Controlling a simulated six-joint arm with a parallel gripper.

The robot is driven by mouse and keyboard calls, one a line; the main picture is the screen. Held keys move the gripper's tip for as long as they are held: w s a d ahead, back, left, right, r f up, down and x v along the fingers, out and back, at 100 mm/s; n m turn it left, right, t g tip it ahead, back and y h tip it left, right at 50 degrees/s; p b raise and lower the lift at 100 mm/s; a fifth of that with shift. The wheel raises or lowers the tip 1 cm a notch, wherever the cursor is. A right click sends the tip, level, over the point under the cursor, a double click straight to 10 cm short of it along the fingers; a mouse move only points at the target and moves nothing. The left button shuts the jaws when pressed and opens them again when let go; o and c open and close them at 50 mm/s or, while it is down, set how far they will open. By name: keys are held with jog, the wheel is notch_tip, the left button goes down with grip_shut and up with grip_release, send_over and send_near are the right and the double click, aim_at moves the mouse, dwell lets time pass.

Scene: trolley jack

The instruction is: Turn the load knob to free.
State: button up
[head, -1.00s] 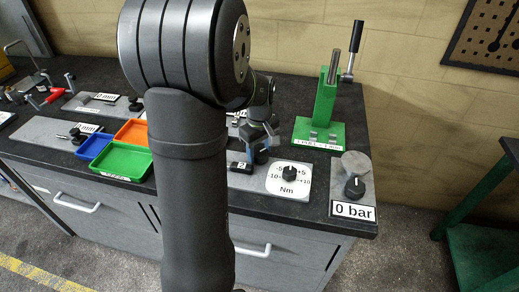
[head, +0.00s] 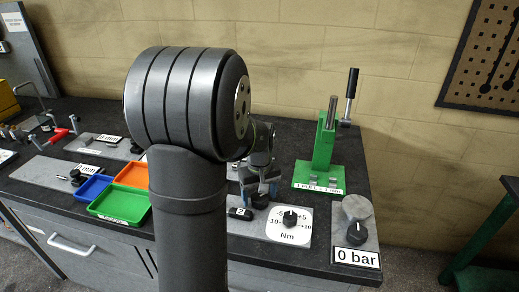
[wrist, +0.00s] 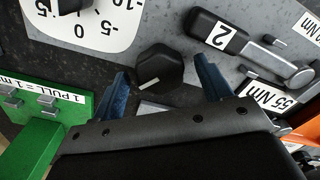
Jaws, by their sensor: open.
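A black faceted knob (wrist: 160,68) with a white pointer line lies between the two blue fingers of my gripper (wrist: 164,75) in the wrist view. The fingers are open, with a gap on each side of the knob. I cannot read a label for this knob; a pale plate edge shows beside it. In the head view my gripper (head: 261,190) points down over the same knob (head: 260,201), partly covering it. It is just left of the white Nm dial (head: 288,237), which also shows in the wrist view (wrist: 75,35).
A black handle tagged 2 (wrist: 222,38) lies close to the knob. A green lever press (head: 325,145) stands behind right. A knob marked 0 bar (head: 357,231) is at the front right. Blue, orange and green trays (head: 119,219) are left.

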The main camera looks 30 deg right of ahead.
aim_at(260, 197)
jog(key=m, duration=0.4)
jog(key=shift+m, duration=0.3)
jog(key=m, duration=0.3)
jog(key=shift+m, duration=0.4)
jog(key=m, duration=0.4)
jog(key=shift+m, duration=0.3)
jog(key=m, duration=0.3)
jog(key=shift+m, duration=0.4)
notch_tip(260, 197, up, 18)
jog(key=n, duration=1.1)
jog(key=shift+n, duration=0.4)
jog(key=shift+s, duration=0.1)
jog(key=shift+f, duration=0.1)
